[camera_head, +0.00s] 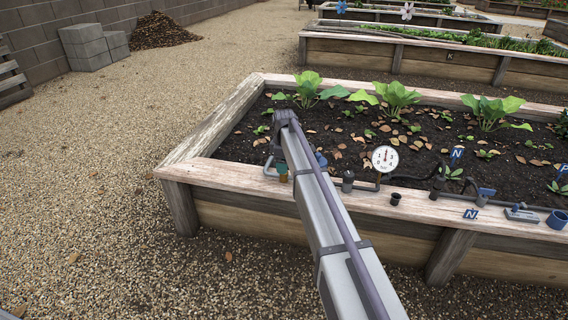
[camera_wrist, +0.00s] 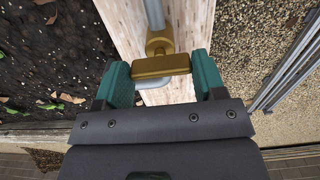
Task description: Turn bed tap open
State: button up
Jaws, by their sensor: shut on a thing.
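The bed tap shows in the wrist view as a brass body with a flat brass handle (camera_wrist: 160,66) on a grey pipe (camera_wrist: 154,14), above the wooden rim of the bed. My gripper (camera_wrist: 163,74) has one green-padded finger at each end of the handle and is shut on it. The handle lies crosswise to the pipe in the picture. In the head view my arm reaches over the bed's near rim, and a small part of the brass tap (camera_head: 283,174) shows beside it. Most of the gripper is hidden there by the arm.
A pressure gauge (camera_head: 385,159) stands on the pipe right of my arm. A black cup (camera_head: 395,199), a blue-grey trowel-like tool (camera_head: 521,214) and a blue cup (camera_head: 557,219) sit along the rim (camera_head: 240,178). Leafy plants (camera_head: 396,96) grow in the soil behind. Gravel lies open at left.

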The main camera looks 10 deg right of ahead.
jog(key=o, duration=0.9)
jog(key=shift+r, duration=0.1)
notch_tip(320, 180, up, 11)
jog(key=p, duration=1.1)
jog(key=shift+f, duration=0.2)
